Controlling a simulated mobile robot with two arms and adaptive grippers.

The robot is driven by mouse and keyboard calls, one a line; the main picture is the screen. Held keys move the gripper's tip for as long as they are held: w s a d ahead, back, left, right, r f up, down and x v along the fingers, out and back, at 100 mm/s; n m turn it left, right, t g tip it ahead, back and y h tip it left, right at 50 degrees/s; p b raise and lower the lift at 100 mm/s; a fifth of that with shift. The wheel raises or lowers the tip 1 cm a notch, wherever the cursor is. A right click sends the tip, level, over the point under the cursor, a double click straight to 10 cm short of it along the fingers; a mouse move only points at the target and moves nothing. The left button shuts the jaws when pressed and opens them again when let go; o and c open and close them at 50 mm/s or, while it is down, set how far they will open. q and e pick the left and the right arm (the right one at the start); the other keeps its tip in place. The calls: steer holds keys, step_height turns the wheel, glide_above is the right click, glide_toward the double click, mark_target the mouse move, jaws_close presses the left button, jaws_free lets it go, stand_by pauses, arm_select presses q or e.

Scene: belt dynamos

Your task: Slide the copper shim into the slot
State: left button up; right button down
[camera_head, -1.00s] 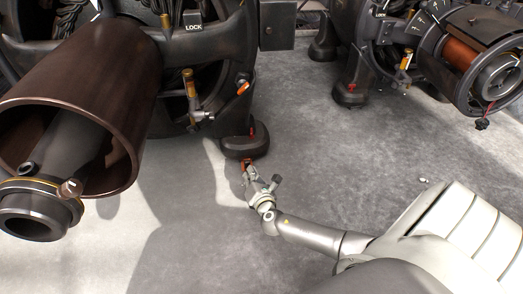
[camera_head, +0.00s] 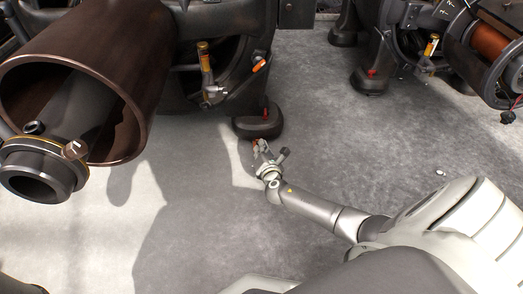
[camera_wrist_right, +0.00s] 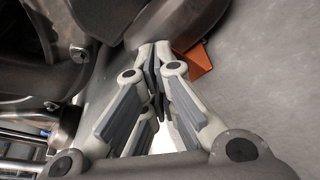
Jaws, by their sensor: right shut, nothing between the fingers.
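My right gripper (camera_head: 259,147) is shut and empty, just below the black machine foot (camera_head: 257,126) in the head view. In the right wrist view its closed fingertips (camera_wrist_right: 153,50) point at the dark underside of the foot. An orange copper shim (camera_wrist_right: 195,61) shows right beside the fingertips, outside the jaws. Its far edge is hidden by the dark foot, and I cannot tell how deep it sits in the slot. My left gripper is out of view.
A large brown cylinder (camera_head: 130,45) overhangs the left side. A second machine foot (camera_head: 369,83) stands to the right under another dynamo with a copper coil (camera_head: 488,42). The grey floor around my right arm is clear, apart from a small pale bit (camera_head: 440,172).

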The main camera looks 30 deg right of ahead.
steer(key=shift+w+d+b, duration=0.3)
steer(key=shift+w+d, duration=0.1)
steer(key=shift+w, duration=0.25)
stand_by(0.3)
steer(key=shift+w+d+b, duration=0.35)
steer(key=shift+w+d, duration=0.05)
steer(key=shift+w, duration=0.25)
steer(key=shift+s+a+p, duration=0.3)
steer(key=shift+s+a, duration=0.05)
steer(key=shift+s, duration=0.2)
steer(key=shift+s+a+p, duration=0.3)
steer(key=shift+s, duration=0.2)
steer(key=shift+s+a, duration=0.2)
steer(key=shift+s, duration=0.15)
steer(key=v, duration=1.1)
steer(key=shift+s+r, duration=0.15)
steer(key=shift+s, duration=0.1)
steer(key=shift+a, duration=0.15)
